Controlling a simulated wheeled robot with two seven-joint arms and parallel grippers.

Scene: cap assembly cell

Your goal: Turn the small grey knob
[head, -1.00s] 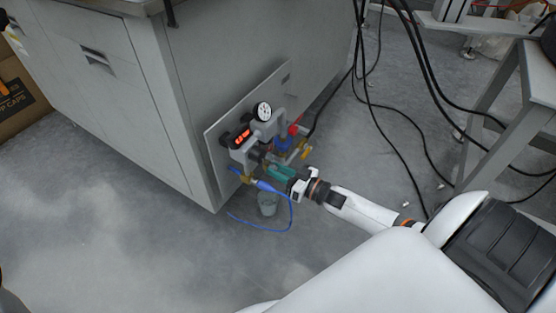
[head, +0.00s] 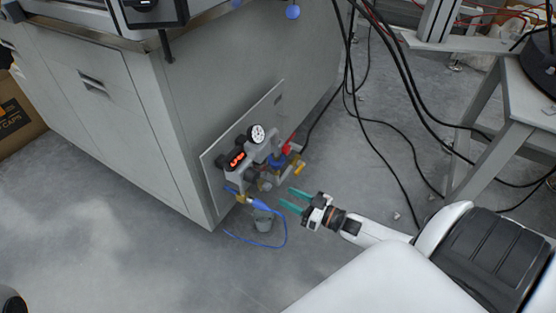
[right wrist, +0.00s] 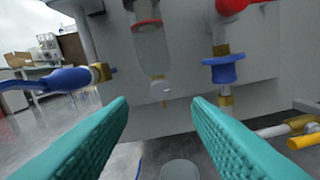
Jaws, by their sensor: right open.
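The small grey knob (right wrist: 161,90) shows in the right wrist view at the bottom end of a clear bowl (right wrist: 151,50) with a red ring. In the head view the knob is too small to make out among the fittings. My right gripper (head: 294,200) is open and empty, with teal fingers pointing at the fittings and a gap between them and the panel. In the right wrist view the knob lies beyond the fingertips (right wrist: 160,103), between them and a little above. My left gripper is not in view.
The panel (head: 212,152) on the grey cabinet (head: 190,90) carries a gauge (head: 257,133), a red lit display (head: 236,160) and a blue fitting (right wrist: 223,70). Black cables (head: 385,125) hang at right.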

